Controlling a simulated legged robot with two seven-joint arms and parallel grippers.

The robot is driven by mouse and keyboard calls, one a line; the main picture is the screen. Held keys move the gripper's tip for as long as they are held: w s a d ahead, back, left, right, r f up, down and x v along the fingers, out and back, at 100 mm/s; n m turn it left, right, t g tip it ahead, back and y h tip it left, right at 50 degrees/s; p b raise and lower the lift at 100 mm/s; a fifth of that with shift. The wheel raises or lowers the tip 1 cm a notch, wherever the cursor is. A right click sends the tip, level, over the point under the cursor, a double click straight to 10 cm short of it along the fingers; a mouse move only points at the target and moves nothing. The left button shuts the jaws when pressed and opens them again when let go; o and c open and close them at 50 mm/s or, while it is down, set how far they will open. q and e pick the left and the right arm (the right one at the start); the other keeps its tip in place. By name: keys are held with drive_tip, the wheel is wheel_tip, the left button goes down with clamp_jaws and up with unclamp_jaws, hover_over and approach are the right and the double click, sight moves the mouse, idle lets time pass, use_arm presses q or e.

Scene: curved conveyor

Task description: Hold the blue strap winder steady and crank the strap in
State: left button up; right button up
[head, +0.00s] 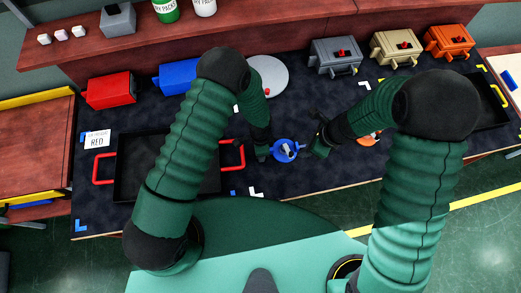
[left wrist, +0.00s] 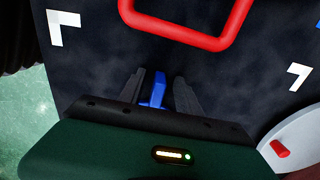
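The blue strap winder (head: 284,150), round with a lighter middle, sits on the dark mat in the centre of the head view. My left gripper (head: 264,151) is low at its left side. In the left wrist view a blue upright part (left wrist: 156,91) stands between the two dark fingers of my left gripper (left wrist: 160,88); whether they press on it I cannot tell. My right gripper (head: 317,144) is close to the winder's right side; its fingers are dark and small, and their opening is unclear. I cannot make out the strap.
A black tray (head: 128,183) with red handles lies left, partly behind my left arm. A grey disc (head: 272,76) with a red knob stands behind the winder. An orange round part (head: 369,138) is by my right forearm. Coloured boxes line the back.

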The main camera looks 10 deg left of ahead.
use_arm(q)
clamp_jaws()
idle(0.6)
idle(2.2)
